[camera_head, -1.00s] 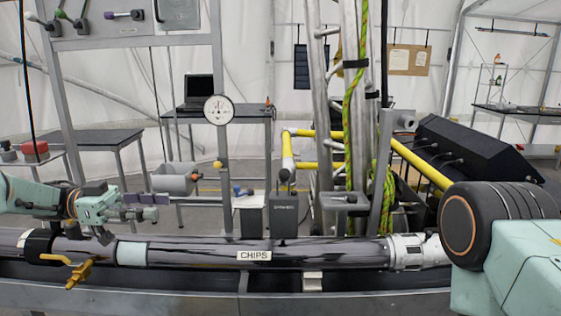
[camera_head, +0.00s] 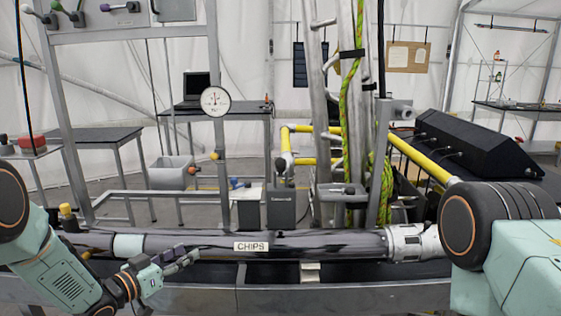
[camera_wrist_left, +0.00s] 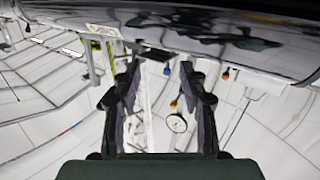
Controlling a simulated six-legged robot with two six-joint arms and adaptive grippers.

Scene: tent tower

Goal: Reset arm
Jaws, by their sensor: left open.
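My left gripper (camera_head: 180,258) is at the lower left of the head view, in front of the long dark pipe (camera_head: 330,243) and near its lower side. It is open. In the left wrist view its two fingers (camera_wrist_left: 160,105) stand apart with nothing between them but background, and the pipe (camera_wrist_left: 225,32) crosses the top of that view. I cannot tell whether the fingertips touch the pipe. My right arm fills the lower right of the head view, and its gripper is out of view.
The pipe carries a CHIPS label (camera_head: 251,246) and a silver coupling (camera_head: 413,242) at its right end. A round gauge (camera_head: 215,101) hangs on the frame behind. Metal poles and a green rope (camera_head: 349,130) rise at the centre. A black box (camera_head: 470,148) stands at right.

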